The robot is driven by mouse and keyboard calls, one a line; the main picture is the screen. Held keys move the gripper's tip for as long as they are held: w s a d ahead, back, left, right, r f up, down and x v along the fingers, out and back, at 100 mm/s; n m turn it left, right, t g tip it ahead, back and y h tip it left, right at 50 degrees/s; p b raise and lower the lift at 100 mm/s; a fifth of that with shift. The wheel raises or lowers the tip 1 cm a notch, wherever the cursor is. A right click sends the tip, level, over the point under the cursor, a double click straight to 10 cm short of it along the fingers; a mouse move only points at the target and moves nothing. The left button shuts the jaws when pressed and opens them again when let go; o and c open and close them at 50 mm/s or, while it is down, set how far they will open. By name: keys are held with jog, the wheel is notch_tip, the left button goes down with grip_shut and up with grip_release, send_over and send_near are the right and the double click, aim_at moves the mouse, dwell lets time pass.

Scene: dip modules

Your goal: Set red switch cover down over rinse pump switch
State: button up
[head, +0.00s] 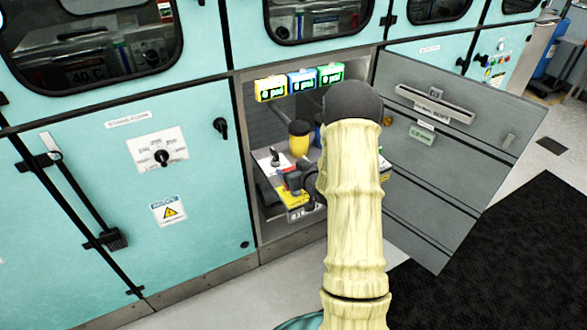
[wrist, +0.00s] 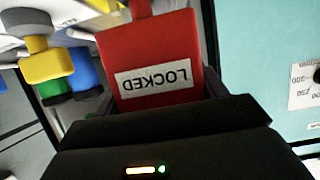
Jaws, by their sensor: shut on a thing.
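The red switch cover (wrist: 158,50) fills the middle of the wrist view, with a white label reading LOCKED upside down. My gripper (wrist: 155,92) is shut on it, with dark fingers on both sides. In the head view my gripper (head: 297,180) is low inside the open cabinet bay, and I cannot make out the cover there. A small white panel with a dark switch (head: 274,158) is just left of my gripper. I cannot read whether it is the rinse pump switch. What lies under the cover is hidden.
A yellow-bodied part with a dark top (head: 299,138) stands behind my gripper; a yellow part (wrist: 46,66) shows at left in the wrist view. Three displays (head: 301,82) line the bay's top. The open grey door (head: 450,150) bounds the right side, the teal cabinet (head: 110,190) the left.

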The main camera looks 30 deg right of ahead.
jog(key=shift+f+b, duration=1.15)
jog(key=shift+f, duration=0.4)
jog(key=shift+f+b, duration=0.3)
jog(key=shift+f, duration=0.05)
dwell(0.4)
jog(key=o, duration=1.1)
jog(key=p+v, duration=0.1)
jog(key=v, duration=1.6)
jog(key=shift+s+r, duration=0.15)
